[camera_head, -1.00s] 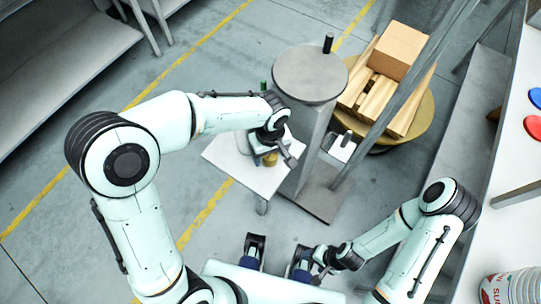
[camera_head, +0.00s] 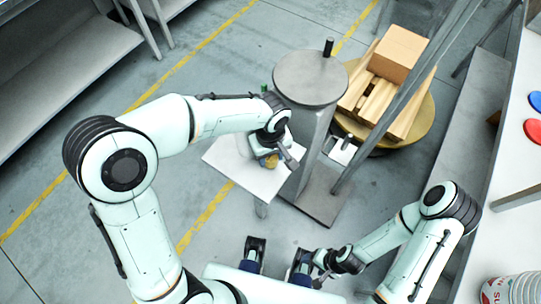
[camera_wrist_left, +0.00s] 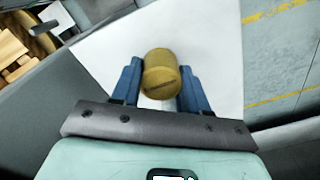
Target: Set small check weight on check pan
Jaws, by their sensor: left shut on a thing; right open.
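The small check weight is a yellow-brass cylinder (camera_wrist_left: 161,74), seen between the blue fingers in the left wrist view. It also shows as a small yellow spot (camera_head: 271,161) in the head view. My left gripper (camera_wrist_left: 160,88) is shut on it. It is over a white square surface (camera_head: 225,158), which fills the middle of the wrist view. I cannot tell whether the weight touches this surface, or whether the surface is the check pan. My right gripper (camera_head: 319,272) is open at the bottom of the head view, far from the weight.
A grey round plate (camera_head: 308,80) on a post stands just behind and right of my left gripper. Slanted grey posts (camera_head: 400,105) rise to the right. A round yellowish platform (camera_head: 424,118) bears a cardboard box (camera_head: 398,52) and wooden pieces. A shelf (camera_head: 75,60) is at upper left.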

